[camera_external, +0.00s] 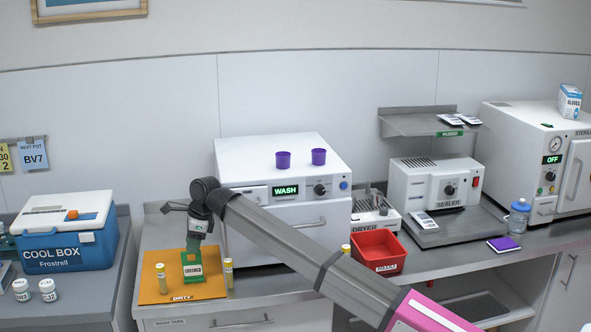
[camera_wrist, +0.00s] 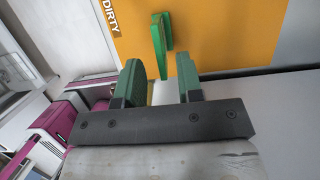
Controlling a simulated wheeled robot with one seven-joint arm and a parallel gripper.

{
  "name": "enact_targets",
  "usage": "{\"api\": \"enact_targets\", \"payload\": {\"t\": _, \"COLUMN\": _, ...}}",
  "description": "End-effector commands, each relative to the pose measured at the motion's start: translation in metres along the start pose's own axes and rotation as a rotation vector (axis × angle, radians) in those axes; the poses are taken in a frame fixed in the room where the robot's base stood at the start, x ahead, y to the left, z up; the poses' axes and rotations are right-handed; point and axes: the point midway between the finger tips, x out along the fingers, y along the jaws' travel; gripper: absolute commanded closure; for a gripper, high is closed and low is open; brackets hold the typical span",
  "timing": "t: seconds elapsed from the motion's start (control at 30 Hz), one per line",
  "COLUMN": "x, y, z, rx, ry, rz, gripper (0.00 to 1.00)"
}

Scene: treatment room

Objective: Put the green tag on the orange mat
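The green tag (camera_external: 193,270), with a white label, stands upright on the orange mat (camera_external: 151,291) marked DIRTY. In the wrist view the tag (camera_wrist: 158,46) shows nearly edge-on over the orange mat (camera_wrist: 230,35), just beyond my fingertips. My gripper (camera_external: 196,240) is above the tag, pointing down. In the wrist view my gripper (camera_wrist: 158,75) has its two green fingers apart, with a clear gap between them and no tag held. Whether a fingertip touches the tag's top is hard to tell.
The washer (camera_external: 285,215) is close behind, with two purple cups (camera_external: 319,157) on top. A red tray (camera_external: 379,247) is to the right. A blue cool box (camera_external: 66,242) is on the left counter.

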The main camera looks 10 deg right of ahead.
Motion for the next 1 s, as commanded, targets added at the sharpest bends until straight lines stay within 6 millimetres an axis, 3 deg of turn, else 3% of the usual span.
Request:
{"api": "enact_targets", "payload": {"t": 0.2, "x": -0.043, "y": 0.000, "z": 0.001, "rx": 0.000, "ry": -0.001, "rz": -0.001, "gripper": 0.66}}
{"api": "enact_targets", "payload": {"t": 0.5, "x": -0.067, "y": 0.001, "z": 0.001, "rx": 0.000, "ry": 0.000, "rz": 0.001, "gripper": 0.66}}
{"api": "enact_targets", "payload": {"t": 0.87, "x": -0.064, "y": 0.004, "z": -0.001, "rx": -0.005, "ry": 0.000, "rz": 0.007, "gripper": 0.66}}
{"api": "enact_targets", "payload": {"t": 1.0, "x": -0.034, "y": 0.039, "z": -0.013, "rx": -0.056, "ry": -0.003, "rz": 0.074, "gripper": 0.66}}
